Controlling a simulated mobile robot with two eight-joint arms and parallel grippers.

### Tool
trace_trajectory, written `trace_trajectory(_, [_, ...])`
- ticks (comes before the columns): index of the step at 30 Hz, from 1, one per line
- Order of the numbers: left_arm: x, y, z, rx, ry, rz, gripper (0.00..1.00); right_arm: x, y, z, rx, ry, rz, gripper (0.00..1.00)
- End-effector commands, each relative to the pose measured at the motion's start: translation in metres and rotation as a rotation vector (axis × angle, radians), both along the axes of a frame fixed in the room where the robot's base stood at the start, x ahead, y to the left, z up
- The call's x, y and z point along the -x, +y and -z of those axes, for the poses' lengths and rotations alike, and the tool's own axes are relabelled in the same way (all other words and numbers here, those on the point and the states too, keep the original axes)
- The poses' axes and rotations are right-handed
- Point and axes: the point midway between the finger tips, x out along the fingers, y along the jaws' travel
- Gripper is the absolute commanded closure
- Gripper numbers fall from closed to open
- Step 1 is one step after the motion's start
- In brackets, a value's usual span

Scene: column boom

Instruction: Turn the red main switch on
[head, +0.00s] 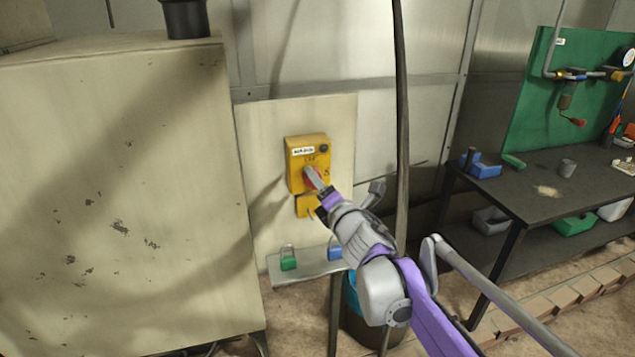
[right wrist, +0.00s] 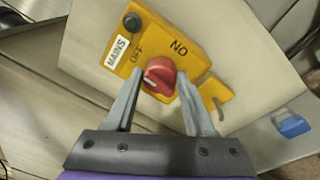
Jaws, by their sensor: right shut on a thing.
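The yellow MAINS switch box (head: 296,164) is fixed to a pale board; it also shows in the right wrist view (right wrist: 201,52). Its red rotary switch (right wrist: 159,76) lies between the fingers of my right gripper (right wrist: 160,88). A pale mark on the knob sits at its left, toward the OFF lettering; the other lettering appears as "NO" in this tilted view. My right gripper also shows in the head view (head: 312,178), reaching the box from the lower right, shut on the red switch and partly hiding it. My left gripper is not in view.
A shelf below the box (head: 300,272) holds a green padlock (head: 288,262) and a blue padlock (head: 335,252). A large beige cabinet (head: 120,190) stands close on the left. A dark vertical pole (head: 401,100) rises near my right arm. A workbench (head: 540,200) stands on the right.

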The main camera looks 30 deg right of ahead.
Motion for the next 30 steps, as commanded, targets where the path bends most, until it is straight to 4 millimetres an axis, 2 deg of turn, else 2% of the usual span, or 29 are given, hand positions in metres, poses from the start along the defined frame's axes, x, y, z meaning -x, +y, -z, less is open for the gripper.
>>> trace_trajectory(8, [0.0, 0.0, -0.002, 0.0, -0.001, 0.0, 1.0, 0.0, 0.0, 0.002, -0.178, -0.043, -0.001, 1.0])
trace_trajectory(30, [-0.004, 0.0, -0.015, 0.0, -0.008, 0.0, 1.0, 0.0, 0.002, 0.004, -0.861, -0.205, 0.0, 1.0])
